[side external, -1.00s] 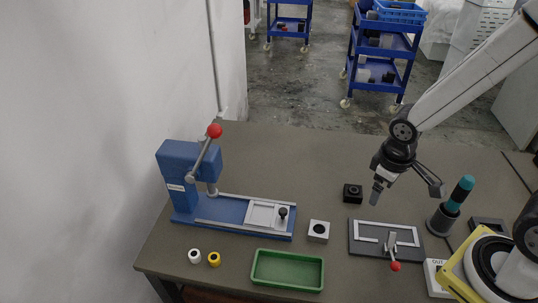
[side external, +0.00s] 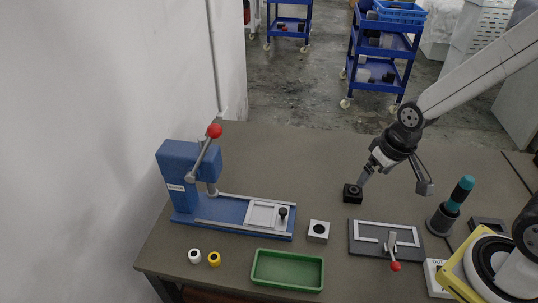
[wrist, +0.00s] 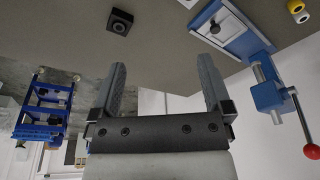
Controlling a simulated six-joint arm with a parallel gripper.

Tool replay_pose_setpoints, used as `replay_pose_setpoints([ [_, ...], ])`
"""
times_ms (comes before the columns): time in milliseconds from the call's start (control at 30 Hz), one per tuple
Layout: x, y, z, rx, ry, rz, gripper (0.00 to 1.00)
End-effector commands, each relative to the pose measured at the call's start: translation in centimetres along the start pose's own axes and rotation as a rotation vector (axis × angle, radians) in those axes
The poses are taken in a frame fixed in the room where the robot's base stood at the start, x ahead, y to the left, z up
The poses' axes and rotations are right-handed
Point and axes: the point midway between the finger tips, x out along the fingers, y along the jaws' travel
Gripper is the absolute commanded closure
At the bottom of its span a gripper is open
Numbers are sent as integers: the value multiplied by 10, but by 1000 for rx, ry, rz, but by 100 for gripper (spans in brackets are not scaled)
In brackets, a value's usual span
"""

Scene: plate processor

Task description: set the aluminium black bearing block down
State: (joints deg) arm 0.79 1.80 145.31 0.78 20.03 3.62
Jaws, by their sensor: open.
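A black square bearing block (side external: 353,194) with a round centre sits flat on the table, behind the dark fixture plate. It also shows in the wrist view (wrist: 120,21), at the upper left. A silver-grey block (side external: 318,231) with a black round centre sits on the table between the blue press and the fixture plate. My gripper (side external: 362,182) is tilted, close above the black block in the side view. In the wrist view its two fingers (wrist: 160,66) are spread with nothing between them, and the black block lies beyond the fingertips.
A blue press (side external: 182,170) with a red-knobbed lever stands left. A green tray (side external: 287,288), a white ring (side external: 194,256) and a yellow ring (side external: 214,259) are at the front. A clamp fixture (side external: 368,247) and a teal-handled tool (side external: 461,190) stand right. The table behind the black block is clear.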

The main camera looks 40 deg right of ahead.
Motion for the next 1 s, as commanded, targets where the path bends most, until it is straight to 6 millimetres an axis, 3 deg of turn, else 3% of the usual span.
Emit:
replay_pose_setpoints([
  [167, 14, 9, -15, 224, -22, 1, 0],
  [467, 52, 34, -46, 793, -68, 14, 0],
  [1000, 144, 96, -77, 1848, -138, 84, 0],
])
